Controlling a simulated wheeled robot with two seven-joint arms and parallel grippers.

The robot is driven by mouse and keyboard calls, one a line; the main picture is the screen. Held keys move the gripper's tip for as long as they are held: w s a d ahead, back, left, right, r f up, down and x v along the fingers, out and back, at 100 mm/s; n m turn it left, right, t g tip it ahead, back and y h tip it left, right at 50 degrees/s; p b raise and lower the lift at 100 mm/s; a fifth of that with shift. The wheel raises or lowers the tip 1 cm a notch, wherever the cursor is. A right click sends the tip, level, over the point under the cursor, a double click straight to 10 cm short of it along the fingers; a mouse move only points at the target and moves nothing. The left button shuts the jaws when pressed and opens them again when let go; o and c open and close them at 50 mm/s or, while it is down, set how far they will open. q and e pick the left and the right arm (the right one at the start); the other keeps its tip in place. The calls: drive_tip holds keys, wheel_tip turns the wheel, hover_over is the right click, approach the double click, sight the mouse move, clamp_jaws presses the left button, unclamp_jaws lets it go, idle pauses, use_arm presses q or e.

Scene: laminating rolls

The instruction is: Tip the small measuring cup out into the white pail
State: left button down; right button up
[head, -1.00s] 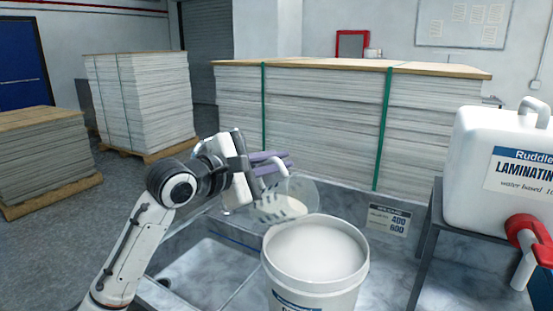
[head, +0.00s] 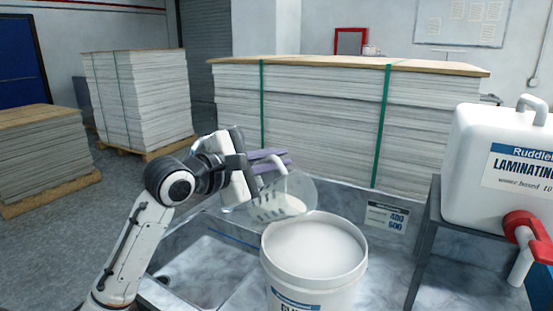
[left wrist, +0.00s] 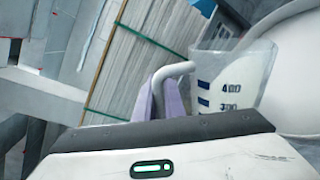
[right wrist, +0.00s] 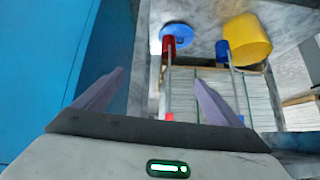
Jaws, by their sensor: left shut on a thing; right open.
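My left gripper (head: 272,162) is shut on the handle of the small clear measuring cup (head: 262,205). The cup is tilted, its mouth end towards the right, and white liquid lies towards that end. It is above and beside the rim of the white pail (head: 288,277), which holds white liquid nearly to the top. In the left wrist view, the cup (left wrist: 232,85) shows its blue marks, with the pale pail (left wrist: 292,75) behind it. No stream of liquid is visible. My right gripper (right wrist: 157,95) is open and empty, out of the head view.
A sink basin (head: 205,272) is left of the pail. A white laminating container (head: 497,150) with a red tap (head: 525,228) stands on a grey stand at right. A tall sheet stack (head: 320,115) is behind. The right wrist view shows a yellow container (right wrist: 247,40).

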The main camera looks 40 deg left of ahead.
use_arm(q)
drive_tip(key=shift+d+f, duration=0.15)
drive_tip(key=shift+f, duration=0.2)
drive_tip(key=shift+w+d+r+m, duration=0.15)
drive_tip(key=shift+d+r+m, duration=0.15)
drive_tip(key=shift+d+m, duration=0.35)
drive_tip(key=shift+r, duration=0.1)
drive_tip(key=shift+a+r, duration=0.2)
drive_tip(key=shift+r, duration=0.15)
drive_tip(key=shift+d+r, duration=0.1)
idle(0.5)
drive_tip(key=shift+d+r+m+y, duration=0.55)
drive_tip(key=shift+d+m, duration=0.15)
drive_tip(key=shift+m, duration=0.15)
idle(0.8)
drive_tip(key=shift+w+d+r+m, duration=0.1)
drive_tip(key=shift+d+r+m, duration=0.5)
drive_tip(key=shift+d, duration=0.3)
